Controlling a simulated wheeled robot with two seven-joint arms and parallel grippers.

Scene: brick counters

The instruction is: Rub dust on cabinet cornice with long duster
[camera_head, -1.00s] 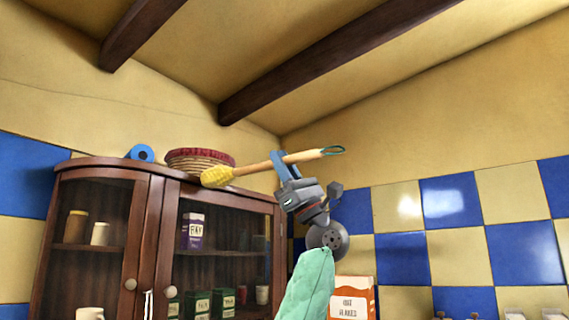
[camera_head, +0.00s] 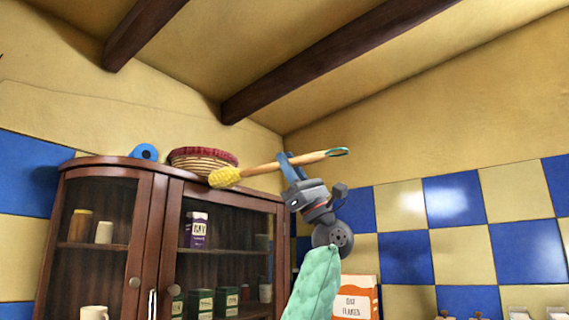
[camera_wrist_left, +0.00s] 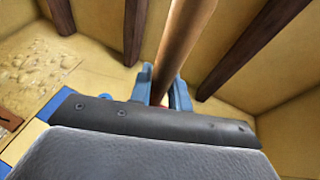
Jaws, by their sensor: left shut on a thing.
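The long duster has a wooden handle (camera_head: 309,158) and a yellow head (camera_head: 225,177). My left gripper (camera_head: 285,163) is shut on the handle and holds the duster nearly level, the head to the left. The head is at the top front edge of the wooden cabinet, by the cornice (camera_head: 190,181); I cannot tell whether it touches. In the left wrist view the handle (camera_wrist_left: 183,40) rises from between the blue fingers (camera_wrist_left: 162,85). No dust is clear to see. My right gripper is not in view.
A red-rimmed basket (camera_head: 203,160) and a blue roll (camera_head: 144,152) sit on the cabinet top behind the duster head. The glass doors (camera_head: 222,245) are closed over jars and boxes. An orange and white box (camera_head: 355,297) stands right of the cabinet. Open air lies above.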

